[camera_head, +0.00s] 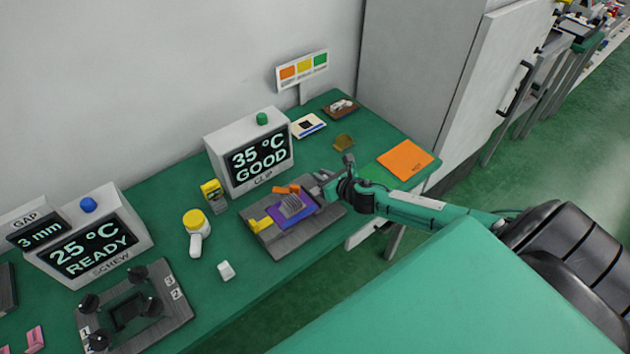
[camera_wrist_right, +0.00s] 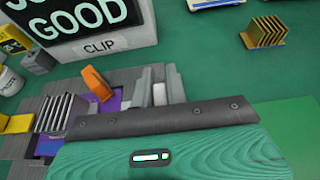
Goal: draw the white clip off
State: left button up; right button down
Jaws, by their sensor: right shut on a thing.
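The clip fixture (camera_head: 280,240) is a grey block plate on the green bench, below the CLIP display. It holds a purple board (camera_head: 308,216) with a grey finned heatsink (camera_head: 291,206); the heatsink also shows in the right wrist view (camera_wrist_right: 62,112). An orange lever (camera_head: 287,189) stands beside the heatsink, and a yellow one (camera_head: 260,226) lies on the near left side. My right gripper (camera_wrist_right: 158,88) is at the fixture's right end, shut on the white clip (camera_wrist_right: 159,95). Only a small pale part of the clip shows between the fingers. My left gripper is out of view.
The CLIP display (camera_head: 248,150) reads 35 °C GOOD and stands close behind the fixture. A gold finned heatsink (camera_head: 344,142) and an orange sheet (camera_head: 405,160) lie to the right.

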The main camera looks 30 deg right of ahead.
jog(key=shift+d, duration=0.15)
jog(key=c, duration=1.7)
grip_release()
jog(key=shift+d, duration=0.1)
jog(key=shift+s, duration=0.1)
jog(key=shift+s+r, duration=0.1)
jog(key=shift+s, duration=0.25)
jog(key=shift+b+v, duration=1.35)
jog(key=shift+v, duration=5.1)
jog(key=shift+r, duration=0.15)
